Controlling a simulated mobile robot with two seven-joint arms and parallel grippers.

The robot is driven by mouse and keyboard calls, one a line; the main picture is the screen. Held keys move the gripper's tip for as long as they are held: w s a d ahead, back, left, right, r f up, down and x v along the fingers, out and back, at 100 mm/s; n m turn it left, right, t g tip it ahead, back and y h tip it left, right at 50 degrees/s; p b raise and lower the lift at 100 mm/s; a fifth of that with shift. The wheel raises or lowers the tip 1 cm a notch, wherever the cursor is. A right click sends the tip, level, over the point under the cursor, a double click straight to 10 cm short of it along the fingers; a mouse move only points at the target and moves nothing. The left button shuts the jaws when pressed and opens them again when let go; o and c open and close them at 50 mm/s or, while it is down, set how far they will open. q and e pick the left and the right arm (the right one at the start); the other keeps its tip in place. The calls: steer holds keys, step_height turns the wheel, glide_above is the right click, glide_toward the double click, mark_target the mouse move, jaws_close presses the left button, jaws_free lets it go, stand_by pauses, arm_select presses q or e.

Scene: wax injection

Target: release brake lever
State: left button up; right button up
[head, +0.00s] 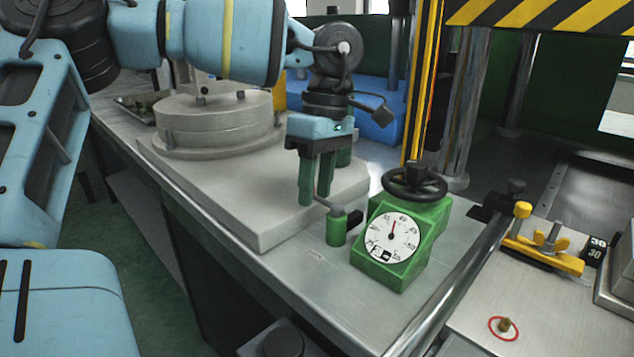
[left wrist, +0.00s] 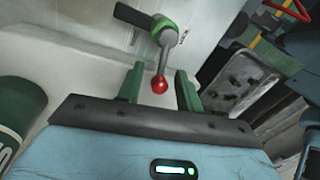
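The brake lever has a green cylindrical base (head: 337,227) with a short grey arm, standing on the metal bench beside the green dial box. In the left wrist view its grey arm (left wrist: 165,52) ends in a red ball knob (left wrist: 160,85). My left gripper (head: 314,196) points down over the bench next to the lever, its two green fingers apart. In the left wrist view the knob appears between the fingers, with a visible gap on each side. In the head view the fingers hide the knob. My right gripper is not in view.
The green box with a white dial (head: 392,237) and black handwheel (head: 414,182) stands just right of the lever. A round grey platform (head: 214,122) sits behind left. A yellow clamp (head: 545,252) and a metal rail lie to the right. The bench front is clear.

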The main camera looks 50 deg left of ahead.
arm_select(q)
steer(key=shift+d+r, duration=0.1)
steer(key=shift+d, duration=0.05)
step_height(320, 180, up, 8)
steer(key=w+p, duration=0.1)
steer(key=shift+w+a+f, duration=0.25)
steer(key=shift+a, duration=0.05)
stand_by(0.5)
